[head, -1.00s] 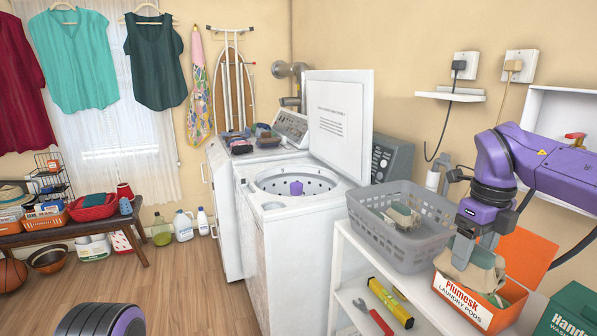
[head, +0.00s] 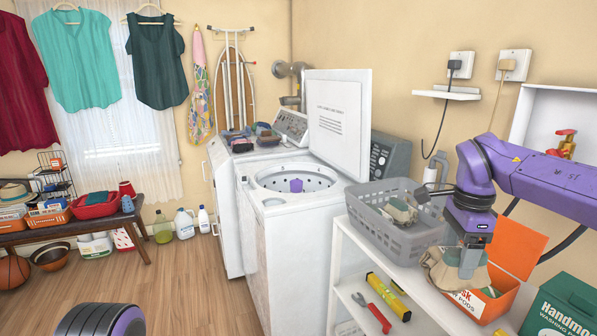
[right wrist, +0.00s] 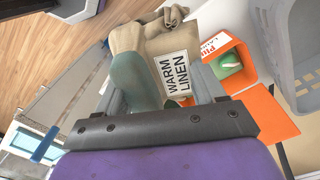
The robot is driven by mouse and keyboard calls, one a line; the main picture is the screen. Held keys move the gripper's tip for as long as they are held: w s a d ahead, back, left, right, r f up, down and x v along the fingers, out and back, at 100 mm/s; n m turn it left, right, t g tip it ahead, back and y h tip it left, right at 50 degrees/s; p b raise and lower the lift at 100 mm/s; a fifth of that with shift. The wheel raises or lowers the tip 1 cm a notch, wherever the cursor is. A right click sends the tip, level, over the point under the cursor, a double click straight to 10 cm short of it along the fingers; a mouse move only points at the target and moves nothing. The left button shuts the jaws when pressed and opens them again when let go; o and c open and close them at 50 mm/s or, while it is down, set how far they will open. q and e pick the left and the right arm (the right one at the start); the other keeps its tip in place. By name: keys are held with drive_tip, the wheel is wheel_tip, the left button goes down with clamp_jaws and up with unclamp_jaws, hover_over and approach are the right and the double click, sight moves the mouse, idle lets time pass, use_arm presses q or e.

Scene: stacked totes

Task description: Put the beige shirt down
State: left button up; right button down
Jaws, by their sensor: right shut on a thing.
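The shirt hangs bunched, in front of the orange laundry pods box (head: 482,305) and close to the grey basket's right end. I cannot tell whether it touches the shelf or the box. My left gripper is not in view.
A grey basket (head: 400,238) holding some cloth stands on the white shelf unit (head: 385,262). A green box (head: 562,310) stands at the lower right. The washer (head: 262,200) has its lid up, with a purple agitator inside. A yellow level and red-handled wrench lie on the lower shelf.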

sight(431, 280)
drive_tip(key=a+f+n, duration=0.1)
drive_tip(key=f+n, duration=0.1)
drive_tip(key=n, duration=0.1)
drive_tip(key=a+f+n, duration=0.1)
drive_tip(key=f+n, duration=0.1)
drive_tip(key=n, duration=0.1)
drive_tip(key=a+f+n+b, duration=0.1)
drive_tip(key=a+f+n, duration=0.1)
drive_tip(key=n, duration=0.1)
drive_tip(key=shift+f, duration=0.4)
drive_tip(key=s+a+f+n+b, duration=0.1)
drive_tip(key=s+a+f+n, duration=0.1)
drive_tip(key=f, duration=0.3)
drive_tip(key=s+a+f+n+b, duration=0.1)
drive_tip(key=s+a+f+n, duration=0.1)
drive_tip(key=f, duration=0.4)
drive_tip(key=s+a+f+n+b, duration=0.1)
drive_tip(key=s+a+f+n, duration=0.1)
drive_tip(key=f+n, duration=0.4)
drive_tip(key=shift+s+a, duration=0.15)
drive_tip(key=shift+a, duration=0.5)
